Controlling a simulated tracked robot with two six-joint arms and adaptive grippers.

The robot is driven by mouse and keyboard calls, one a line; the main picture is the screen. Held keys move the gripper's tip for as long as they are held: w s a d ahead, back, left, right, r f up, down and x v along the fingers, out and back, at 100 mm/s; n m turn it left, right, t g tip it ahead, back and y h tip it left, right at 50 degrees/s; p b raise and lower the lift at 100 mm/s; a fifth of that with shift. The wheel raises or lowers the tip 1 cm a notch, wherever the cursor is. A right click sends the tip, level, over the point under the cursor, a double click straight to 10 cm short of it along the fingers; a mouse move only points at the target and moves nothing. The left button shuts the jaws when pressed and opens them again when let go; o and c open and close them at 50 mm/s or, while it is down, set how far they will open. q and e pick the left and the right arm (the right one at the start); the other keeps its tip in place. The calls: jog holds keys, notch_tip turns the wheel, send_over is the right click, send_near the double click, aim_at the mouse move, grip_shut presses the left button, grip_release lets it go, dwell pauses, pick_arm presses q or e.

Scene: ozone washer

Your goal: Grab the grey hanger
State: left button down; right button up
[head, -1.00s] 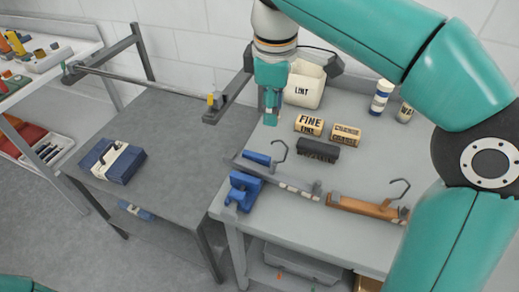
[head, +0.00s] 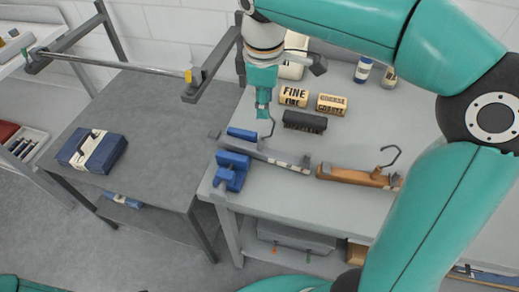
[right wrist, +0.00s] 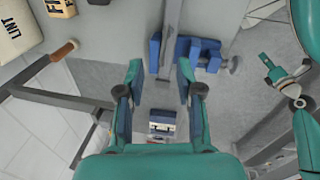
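The grey hanger (head: 275,158) lies on the right-hand grey table, a long bar with pale bands and a hook standing up near its left part. My right gripper (head: 263,112) is just above and behind the hanger, close to its hook. In the right wrist view the gripper (right wrist: 160,68) is open and empty, and the hanger's bar (right wrist: 170,40) appears in line with the gap between its fingers. I cannot tell the exact height gap.
A blue clamp (head: 232,171) stands beside the hanger's left end, with a brown wooden hanger (head: 358,177) to its right. Behind are a dark brush (head: 304,121), lettered blocks (head: 293,96) and a bin (head: 293,68). A rail (head: 115,67) spans above the left table (head: 150,125).

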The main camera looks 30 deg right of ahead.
send_over(262, 136)
notch_tip(262, 136, down, 5)
jog(key=shift+f, duration=0.1)
jog(key=shift+w, duration=0.1)
grip_shut()
dwell(0.3)
